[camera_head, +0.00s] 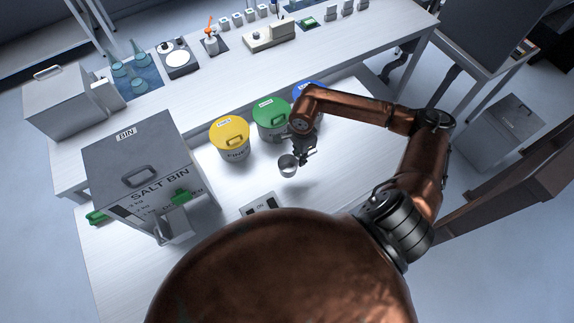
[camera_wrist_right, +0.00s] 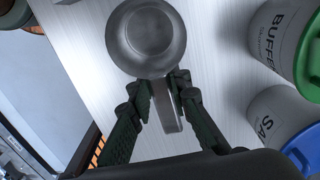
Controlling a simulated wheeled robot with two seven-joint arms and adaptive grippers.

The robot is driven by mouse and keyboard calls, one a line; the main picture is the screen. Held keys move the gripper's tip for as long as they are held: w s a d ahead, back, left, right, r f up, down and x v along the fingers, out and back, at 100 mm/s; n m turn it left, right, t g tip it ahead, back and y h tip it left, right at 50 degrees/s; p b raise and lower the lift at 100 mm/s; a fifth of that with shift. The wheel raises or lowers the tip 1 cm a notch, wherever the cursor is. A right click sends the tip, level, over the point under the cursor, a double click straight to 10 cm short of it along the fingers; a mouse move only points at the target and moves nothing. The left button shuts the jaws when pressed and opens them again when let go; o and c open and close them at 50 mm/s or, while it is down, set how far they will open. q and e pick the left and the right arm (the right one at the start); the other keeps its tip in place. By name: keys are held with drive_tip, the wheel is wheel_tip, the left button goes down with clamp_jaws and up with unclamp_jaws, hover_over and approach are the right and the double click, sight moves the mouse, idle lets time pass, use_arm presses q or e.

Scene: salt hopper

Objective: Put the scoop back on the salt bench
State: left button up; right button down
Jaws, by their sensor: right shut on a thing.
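The scoop (camera_head: 288,165) is a small round grey metal cup with a flat handle. My right gripper (camera_head: 304,156) is shut on its handle. In the right wrist view the scoop (camera_wrist_right: 148,38) has its open mouth toward the camera, and the handle runs back between the fingers of the gripper (camera_wrist_right: 165,92). The scoop is over the white salt bench (camera_head: 345,175), right of the salt bin (camera_head: 150,170); I cannot tell whether it touches the surface. My left gripper is not in view.
Yellow (camera_head: 230,138), green (camera_head: 271,118) and blue-lidded (camera_head: 306,92) tubs stand behind the scoop. A scale (camera_head: 260,204) lies nearer, to its left. The bench right of the scoop is bare. A longer bench (camera_head: 350,45) with instruments stands behind.

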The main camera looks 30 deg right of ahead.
drive_tip(key=f, duration=0.1)
drive_tip(key=w+a+f, duration=0.1)
drive_tip(key=f, duration=0.1)
drive_tip(key=w+a+f, duration=0.1)
drive_tip(key=shift+w+a+f+p, duration=0.1)
drive_tip(key=shift+a+f+p, duration=0.1)
drive_tip(key=shift+p, duration=0.1)
drive_tip(key=shift+w+a+f, duration=0.1)
drive_tip(key=shift+w+f, duration=0.05)
drive_tip(key=shift+f, duration=0.05)
drive_tip(key=shift+w+a+f, duration=0.2)
drive_tip(key=shift+a+f, duration=0.1)
drive_tip(key=shift+f, duration=0.1)
wheel_tip(320, 180, down, 2)
drive_tip(key=shift+s+f+p, duration=0.1)
drive_tip(key=shift+f+p, duration=0.05)
drive_tip(key=shift+p, duration=0.4)
drive_tip(key=shift+f, duration=0.55)
drive_tip(key=c, duration=1.8)
unclamp_jaws()
drive_tip(key=shift+d, duration=0.1)
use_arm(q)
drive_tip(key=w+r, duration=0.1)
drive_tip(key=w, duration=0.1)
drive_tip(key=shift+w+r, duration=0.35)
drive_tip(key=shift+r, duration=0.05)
use_arm(e)
drive_tip(key=shift+r, duration=0.1)
